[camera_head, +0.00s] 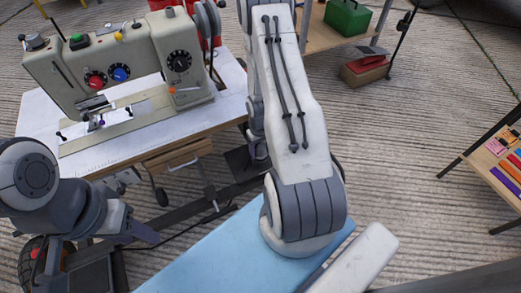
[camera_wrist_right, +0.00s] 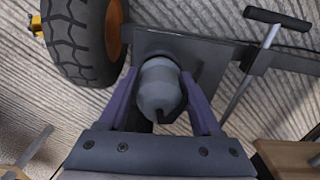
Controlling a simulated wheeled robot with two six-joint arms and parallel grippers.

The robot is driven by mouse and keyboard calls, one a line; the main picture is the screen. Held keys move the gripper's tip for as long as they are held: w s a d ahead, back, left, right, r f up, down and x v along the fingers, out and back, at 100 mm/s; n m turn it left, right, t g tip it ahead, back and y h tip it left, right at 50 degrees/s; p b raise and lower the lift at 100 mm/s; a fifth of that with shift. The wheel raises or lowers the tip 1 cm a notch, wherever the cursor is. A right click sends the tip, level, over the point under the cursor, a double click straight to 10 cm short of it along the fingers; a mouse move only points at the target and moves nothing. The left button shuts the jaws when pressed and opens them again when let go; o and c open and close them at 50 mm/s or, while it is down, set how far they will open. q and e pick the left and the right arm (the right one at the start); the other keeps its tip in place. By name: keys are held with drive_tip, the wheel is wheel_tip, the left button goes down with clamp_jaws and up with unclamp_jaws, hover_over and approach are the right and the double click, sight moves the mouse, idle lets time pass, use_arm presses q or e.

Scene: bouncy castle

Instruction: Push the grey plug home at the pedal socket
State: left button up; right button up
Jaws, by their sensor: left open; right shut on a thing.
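In the right wrist view, the grey plug (camera_wrist_right: 159,88) is a rounded grey cylinder between the two purple fingers of my right gripper (camera_wrist_right: 160,96), which is shut on it. The plug's far end is against or just in front of a dark flat plate (camera_wrist_right: 185,44); I cannot tell whether it touches. The pedal socket is not clearly seen. In the head view, my right gripper is not visible and my right arm fills the middle. My left gripper (camera_head: 140,232) is open and empty at the lower left, below the sewing table (camera_head: 110,160).
A beige sewing machine (camera_head: 120,65) stands on the table. In the right wrist view, a black tyre with orange hub (camera_wrist_right: 82,38) is close on the left and a T-handled rod (camera_wrist_right: 262,55) on the right. A blue panel (camera_head: 200,255) lies at the front.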

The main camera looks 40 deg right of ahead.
drive_tip(key=shift+f, duration=0.35)
idle(0.3)
drive_tip(key=o, duration=1.5)
drive_tip(key=shift+o, duration=0.2)
wheel_tip(320, 180, up, 10)
drive_tip(key=p, duration=0.6)
drive_tip(key=shift+f, duration=0.15)
drive_tip(key=shift+r, duration=0.45)
